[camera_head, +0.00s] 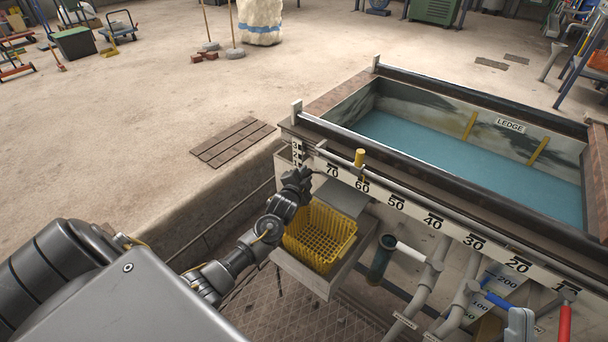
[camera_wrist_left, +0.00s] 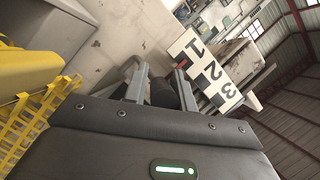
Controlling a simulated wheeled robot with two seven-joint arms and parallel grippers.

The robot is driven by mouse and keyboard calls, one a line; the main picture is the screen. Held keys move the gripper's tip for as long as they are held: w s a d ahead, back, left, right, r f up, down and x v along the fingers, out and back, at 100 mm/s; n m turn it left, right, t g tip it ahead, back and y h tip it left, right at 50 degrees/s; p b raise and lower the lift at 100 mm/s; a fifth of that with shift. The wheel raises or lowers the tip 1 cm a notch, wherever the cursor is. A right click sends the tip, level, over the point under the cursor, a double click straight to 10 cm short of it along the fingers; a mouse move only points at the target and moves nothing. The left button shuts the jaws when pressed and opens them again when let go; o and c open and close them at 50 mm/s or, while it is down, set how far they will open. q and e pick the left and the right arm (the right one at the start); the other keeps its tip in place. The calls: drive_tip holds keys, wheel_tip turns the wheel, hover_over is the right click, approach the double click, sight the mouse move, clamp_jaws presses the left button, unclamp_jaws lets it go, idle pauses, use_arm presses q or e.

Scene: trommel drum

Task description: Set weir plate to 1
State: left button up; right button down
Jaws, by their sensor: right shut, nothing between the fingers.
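The weir scale, a white plate with black 1, 2 and 3 (camera_wrist_left: 213,70), stands beyond my left fingers in the left wrist view. It also shows at the tank's near left corner in the head view (camera_head: 297,152). A small red mark (camera_wrist_left: 179,67) is at the scale's edge, near the 1; its exact reading is unclear. My right gripper is out of view.
A yellow basket (camera_head: 320,235) sits in a grey tray just below my left gripper. The water tank (camera_head: 440,150) and its numbered rail (camera_head: 434,221) extend right. Pipes and red (camera_head: 565,322) and blue handles are at lower right. Open floor lies left.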

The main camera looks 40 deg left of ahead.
use_arm(q)
drive_tip(key=o, duration=0.3)
drive_tip(key=shift+f, duration=0.2)
drive_tip(key=shift+r, duration=0.15)
drive_tip(key=shift+s+d+r, duration=0.1)
drive_tip(key=shift+s, duration=0.3)
drive_tip(key=p+v, duration=0.3)
drive_tip(key=v, duration=0.6)
drive_tip(key=shift+s+d, duration=0.1)
drive_tip(key=shift+s, duration=0.35)
use_arm(e)
wheel_tip(320, 180, down, 7)
drive_tip(key=w+a+g+h, duration=0.1)
drive_tip(key=g+h, duration=0.2)
drive_tip(key=g, duration=0.3)
drive_tip(key=shift+w+a+f, duration=0.15)
drive_tip(key=shift+w+f, duration=0.05)
drive_tip(key=shift+w, duration=0.15)
